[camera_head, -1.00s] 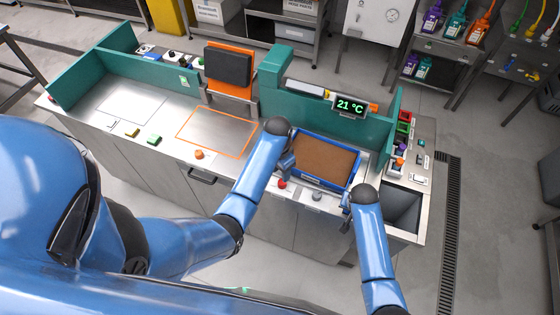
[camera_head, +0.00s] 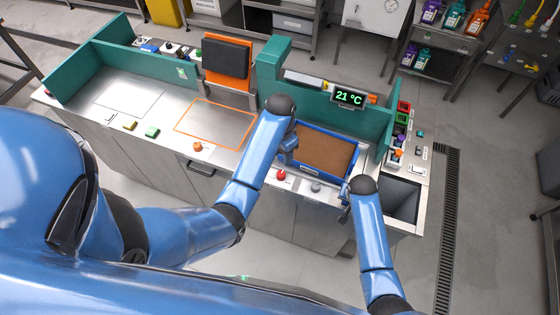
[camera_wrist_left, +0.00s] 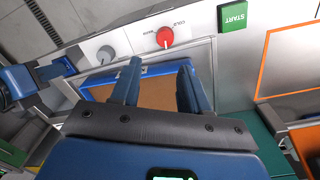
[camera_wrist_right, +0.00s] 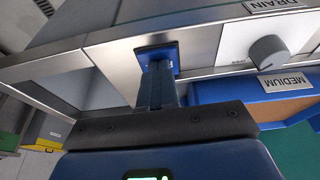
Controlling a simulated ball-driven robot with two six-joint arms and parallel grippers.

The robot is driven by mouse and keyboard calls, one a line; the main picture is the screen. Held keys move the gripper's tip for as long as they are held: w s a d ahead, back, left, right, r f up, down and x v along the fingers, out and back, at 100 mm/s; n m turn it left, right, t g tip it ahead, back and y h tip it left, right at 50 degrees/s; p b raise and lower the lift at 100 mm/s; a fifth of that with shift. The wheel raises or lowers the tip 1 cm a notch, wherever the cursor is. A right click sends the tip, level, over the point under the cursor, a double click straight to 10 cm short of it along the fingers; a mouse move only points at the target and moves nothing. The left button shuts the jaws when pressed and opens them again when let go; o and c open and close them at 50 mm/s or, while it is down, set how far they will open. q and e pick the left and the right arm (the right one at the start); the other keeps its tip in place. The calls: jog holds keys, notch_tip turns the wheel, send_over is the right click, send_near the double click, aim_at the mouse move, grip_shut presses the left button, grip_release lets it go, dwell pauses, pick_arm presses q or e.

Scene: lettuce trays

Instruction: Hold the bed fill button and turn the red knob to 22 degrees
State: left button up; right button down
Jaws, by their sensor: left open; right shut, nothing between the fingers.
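The red knob (camera_head: 281,174) is on the counter's front strip; the left wrist view shows it (camera_wrist_left: 165,37) between COLD and WARM labels. My left gripper (camera_wrist_left: 160,66) is open and empty, its fingertips apart from the knob, over the blue tray side. The display (camera_head: 349,96) reads 21 °C. My right gripper (camera_wrist_right: 158,68) is shut with nothing between its fingers. Its tips meet a blue square button (camera_wrist_right: 150,52) in the right wrist view; I cannot tell how far it is pressed. No bed fill label is legible.
A blue tray (camera_head: 322,177) of brown medium lies behind the knobs. A grey knob (camera_head: 316,186) sits right of the red one. Teal walls stand behind; a sink opening is at right.

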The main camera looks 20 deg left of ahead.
aim_at(281, 174)
pick_arm(q)
notch_tip(281, 174, down, 12)
jog(key=n+y, duration=0.1)
jog(key=n, duration=0.8)
dwell(0.5)
jog(key=shift+c, duration=0.4)
jog(key=c, duration=0.7)
jog(key=shift+a+m, duration=0.1)
jog(key=shift+m, duration=0.7)
jog(key=shift+r, duration=0.1)
